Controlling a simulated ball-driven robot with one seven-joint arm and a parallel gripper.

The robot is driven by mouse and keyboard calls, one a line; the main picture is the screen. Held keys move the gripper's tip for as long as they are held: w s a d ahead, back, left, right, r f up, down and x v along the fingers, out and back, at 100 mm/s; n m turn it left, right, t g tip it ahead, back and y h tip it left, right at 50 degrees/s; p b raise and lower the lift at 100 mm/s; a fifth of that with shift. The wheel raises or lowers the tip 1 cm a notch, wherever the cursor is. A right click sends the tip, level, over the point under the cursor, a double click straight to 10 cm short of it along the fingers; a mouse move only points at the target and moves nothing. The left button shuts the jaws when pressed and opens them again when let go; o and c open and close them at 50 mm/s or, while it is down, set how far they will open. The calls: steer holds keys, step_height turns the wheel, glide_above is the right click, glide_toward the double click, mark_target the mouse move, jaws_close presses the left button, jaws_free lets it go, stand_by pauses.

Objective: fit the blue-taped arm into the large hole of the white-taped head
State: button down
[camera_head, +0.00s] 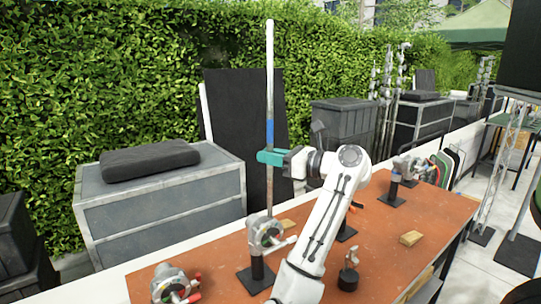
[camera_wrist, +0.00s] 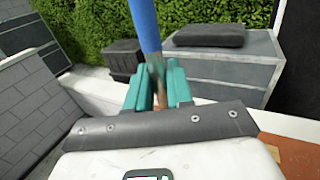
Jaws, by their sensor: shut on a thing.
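The blue-taped arm is a long, thin metal rod (camera_head: 270,85) with a blue band, standing nearly upright. My gripper (camera_head: 268,157) has its teal fingers shut on it below the band. The wrist view shows the blue band (camera_wrist: 145,28) just above my fingers (camera_wrist: 158,88). The rod's lower end drops towards a silvery grip head (camera_head: 262,232) on a short black stand; whether it touches or enters that head I cannot tell. A second head (camera_head: 172,285) is at the front left and another (camera_head: 402,165) at the far right. I cannot make out white tape on any head.
The heads stand on an orange-brown table (camera_head: 215,262). A wooden block (camera_head: 411,238) and a small dark weight-like object (camera_head: 348,278) lie at its right. A grey case (camera_head: 160,200) with a black cushion (camera_head: 150,160) stands behind, before a hedge. The air around the rod's upper part is clear.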

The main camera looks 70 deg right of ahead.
steer(key=shift+f, duration=0.9)
steer(key=shift+f+b, duration=0.35)
steer(key=shift+f, duration=0.45)
steer(key=shift+f+b, duration=0.4)
steer(key=shift+f, duration=1.65)
steer(key=c, duration=0.9)
jaws_free()
steer(key=shift+s+f, duration=0.1)
steer(key=s, duration=0.3)
steer(key=s+b, duration=0.1)
steer(key=s, duration=0.3)
steer(key=s+a, duration=0.1)
steer(key=s, duration=0.2)
steer(key=shift+s, duration=0.35)
steer(key=shift+s, duration=0.1)
